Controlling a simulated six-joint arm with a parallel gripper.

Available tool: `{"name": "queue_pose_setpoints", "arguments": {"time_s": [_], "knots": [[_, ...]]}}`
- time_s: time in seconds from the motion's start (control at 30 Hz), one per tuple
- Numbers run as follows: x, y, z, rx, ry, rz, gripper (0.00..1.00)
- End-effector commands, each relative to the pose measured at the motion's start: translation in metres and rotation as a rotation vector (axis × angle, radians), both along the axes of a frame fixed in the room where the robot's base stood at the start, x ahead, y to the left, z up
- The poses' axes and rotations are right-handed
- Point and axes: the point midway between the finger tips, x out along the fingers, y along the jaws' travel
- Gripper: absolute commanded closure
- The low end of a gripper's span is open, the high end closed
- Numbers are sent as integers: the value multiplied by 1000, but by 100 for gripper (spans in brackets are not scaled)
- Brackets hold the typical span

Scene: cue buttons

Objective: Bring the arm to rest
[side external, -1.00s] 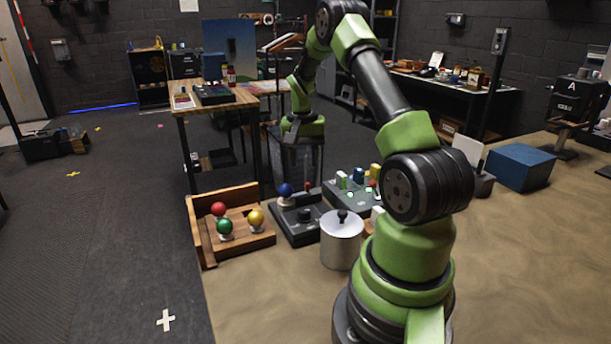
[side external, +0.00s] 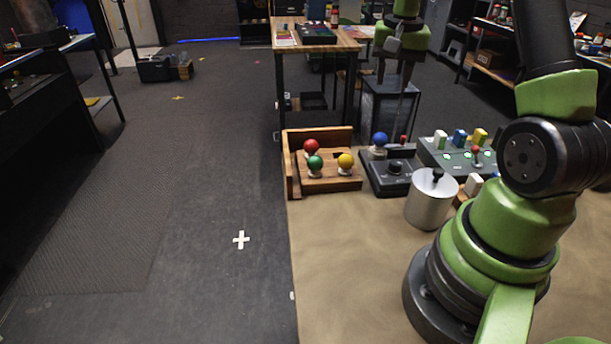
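My arm stands at the right of the side external view, and its upper part leaves the frame at the top right. My gripper is out of frame, so its state and anything in it are hidden. A wooden tray (side external: 292,165) with a red ball (side external: 311,146), a green ball (side external: 315,163) and a yellow ball (side external: 345,161) sits at the table's far left corner. A dark box (side external: 387,180) beside it bears a blue ball (side external: 380,139) and a black knob. A button panel (side external: 455,161) with white, blue and yellow blocks and green lights is partly behind my arm.
A silver canister (side external: 431,203) with a black knob stands close to my base. The sandy tabletop (side external: 345,260) is bare in front of the tray. Another green arm (side external: 402,38) stands on a pedestal behind. A wooden table (side external: 285,43) is at the back.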

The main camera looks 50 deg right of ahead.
Motion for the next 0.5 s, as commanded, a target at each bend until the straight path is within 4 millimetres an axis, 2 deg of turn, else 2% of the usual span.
{"name": "queue_pose_setpoints", "arguments": {"time_s": [0.03, 0.2, 0.37, 0.5], "knots": [[5, 23, 21, -18, -40, 57, 61], [-1, 98, 71, -52, -169, 237, 61], [-27, 162, 102, -68, -298, 404, 61], [-61, 208, 114, -69, -411, 545, 61]]}}
